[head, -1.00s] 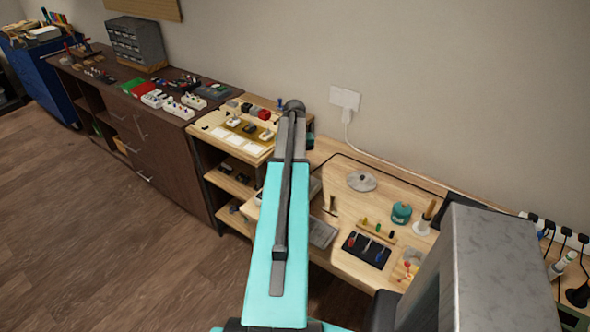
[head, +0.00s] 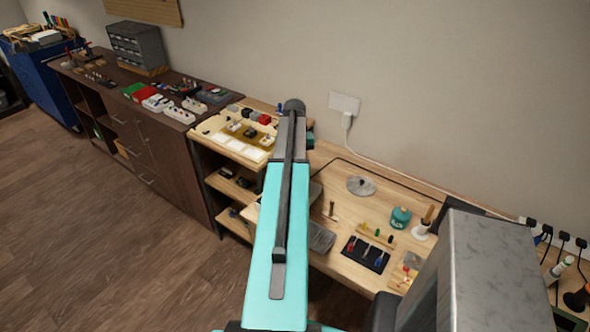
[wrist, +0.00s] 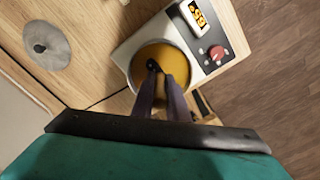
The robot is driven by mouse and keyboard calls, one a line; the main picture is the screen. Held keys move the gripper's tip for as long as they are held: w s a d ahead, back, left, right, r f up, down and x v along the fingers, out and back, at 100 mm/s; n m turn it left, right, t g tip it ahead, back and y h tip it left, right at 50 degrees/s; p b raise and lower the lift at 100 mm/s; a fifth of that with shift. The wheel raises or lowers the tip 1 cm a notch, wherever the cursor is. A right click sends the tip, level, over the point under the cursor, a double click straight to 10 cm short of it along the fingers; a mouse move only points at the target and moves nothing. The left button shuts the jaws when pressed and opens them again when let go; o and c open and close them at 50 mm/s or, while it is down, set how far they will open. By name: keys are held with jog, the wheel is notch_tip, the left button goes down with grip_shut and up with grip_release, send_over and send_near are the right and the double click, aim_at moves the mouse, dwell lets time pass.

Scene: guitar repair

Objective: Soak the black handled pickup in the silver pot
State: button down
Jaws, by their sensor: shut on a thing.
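In the wrist view the silver pot (wrist: 133,72) is seen from above, with a thin metal rim and amber liquid filling it. My gripper (wrist: 161,80) is over the pot, its two dark fingers reaching in across the near rim. It is shut on the black handled pickup (wrist: 153,65), of which only a small black part shows at the fingertips. The rest of the pickup is hidden, and I cannot tell how deep it sits. In the head view my arm hides the gripper and pot.
The pot stands on a white heater with a lit display (wrist: 195,16) and a red knob (wrist: 216,53). A round grey lid (wrist: 46,46) lies on the wooden bench, also in the head view (head: 361,186). A dark tool mat (head: 365,254) and a teal canister (head: 400,217) are to the right.

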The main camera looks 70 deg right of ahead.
jog(key=shift+r+p, duration=0.7)
jog(key=shift+r, duration=0.65)
dwell(2.1)
jog(key=shift+r+p, duration=1.15)
jog(key=shift+r, duration=0.8)
jog(key=w+a+n+b, duration=0.3)
jog(key=w+a+n, duration=0.1)
jog(key=w+a, duration=1.05)
jog(key=w+a+n+b, duration=0.2)
jog(key=w+a+n, duration=0.3)
jog(key=w+a, duration=1)
jog(key=w+a+n+b, duration=0.1)
jog(key=w+a+n, duration=0.2)
jog(key=a, duration=0.9)
jog(key=w+a+n+b, duration=0.2)
jog(key=w+a, duration=0.3)
jog(key=a, duration=0.8)
jog(key=w+a+n+b, duration=0.1)
jog(key=w+a+n, duration=0.2)
jog(key=a, duration=0.9)
jog(key=shift+w+a+n+b, duration=0.15)
jog(key=shift+w+n+b, duration=0.25)
jog(key=shift+w, duration=0.15)
